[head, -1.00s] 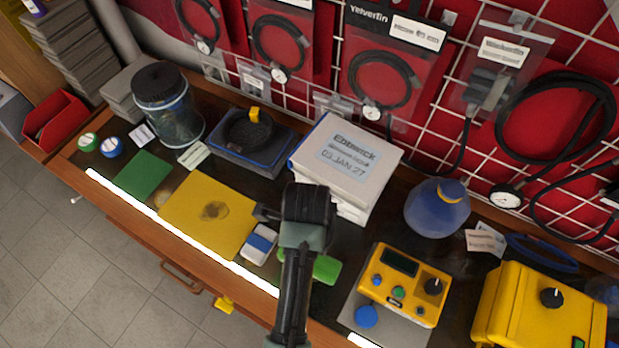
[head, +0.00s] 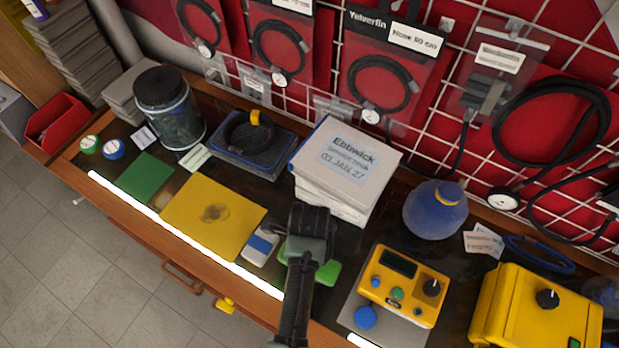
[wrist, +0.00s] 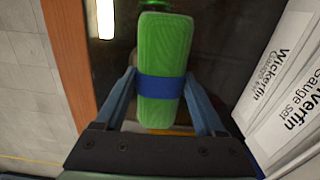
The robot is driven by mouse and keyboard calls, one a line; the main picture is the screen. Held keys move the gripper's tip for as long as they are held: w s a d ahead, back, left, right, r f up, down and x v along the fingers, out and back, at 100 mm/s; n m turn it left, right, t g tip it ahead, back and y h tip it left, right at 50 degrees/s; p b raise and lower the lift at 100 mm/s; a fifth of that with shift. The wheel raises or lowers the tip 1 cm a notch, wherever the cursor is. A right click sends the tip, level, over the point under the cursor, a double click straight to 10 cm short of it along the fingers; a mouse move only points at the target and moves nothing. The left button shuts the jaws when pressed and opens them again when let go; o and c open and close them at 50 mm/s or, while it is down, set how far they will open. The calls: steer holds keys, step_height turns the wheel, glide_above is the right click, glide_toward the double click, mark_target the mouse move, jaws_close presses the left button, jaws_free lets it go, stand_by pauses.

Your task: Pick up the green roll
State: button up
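A long green roll (wrist: 163,50) with a blue band around its middle lies on the dark bench top. In the head view the green roll (head: 327,272) is partly hidden by my arm, with green showing on both sides of it. My gripper (wrist: 160,76) is open, with one finger on each side of the roll near the blue band. I cannot tell whether the fingers touch it. In the head view my gripper (head: 308,238) is above the roll. A small round green and white item (head: 89,144) sits at the far left end of the bench.
A white and blue block (head: 261,245) lies just left of the roll. A stack of white boxes (head: 345,165) stands behind it. A yellow device (head: 403,285) is to the right, and a yellow sheet (head: 213,217) lies to the left. The bench's wooden front edge (head: 150,238) is close.

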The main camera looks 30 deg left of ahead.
steer(key=c, duration=1)
steer(key=shift+r, duration=0.1)
